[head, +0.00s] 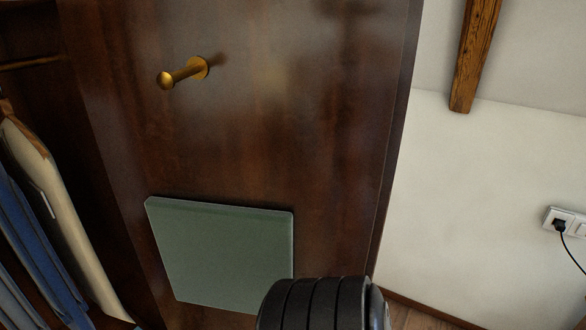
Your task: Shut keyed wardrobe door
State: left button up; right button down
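The dark, glossy wooden wardrobe door (300,140) fills the middle of the head view. The wardrobe stands open to its left, with its dark inside and hanging clothes showing. A brass peg (182,73) sticks out from the upper part of the door panel. A flat grey-green square panel (222,252) sits on the lower part. I see no key or keyhole. A black ribbed part of my own arm covers the bottom centre, in front of the door's lower edge. Neither of my grippers can be seen.
A cream garment on a hanger (50,190) and blue garments (38,245) hang at the left. To the right are a pale wall (470,200), a wooden beam (475,55) and a socket (559,221) with a black plug and cable. Some wooden floor (408,317) shows below.

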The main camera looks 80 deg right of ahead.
aim_at(245, 146)
jog(key=k+l+u, duration=0.2)
jog(key=k, duration=0.4)
jog(key=k+l+u, duration=0.15)
jog(key=k, duration=0.45)
jog(key=k+l+u, duration=0.1)
jog(key=l, duration=0.3)
jog(key=k+l, duration=0.1)
jog(key=l, duration=0.25)
jog(key=k+l+u, duration=0.15)
jog(key=l, duration=0.6)
jog(key=k+l+u, duration=0.15)
jog(key=l, duration=0.2)
jog(key=i+l, duration=0.1)
jog(key=l, duration=0.6)
jog(key=i+l+u, duration=0.1)
jog(key=l, duration=0.6)
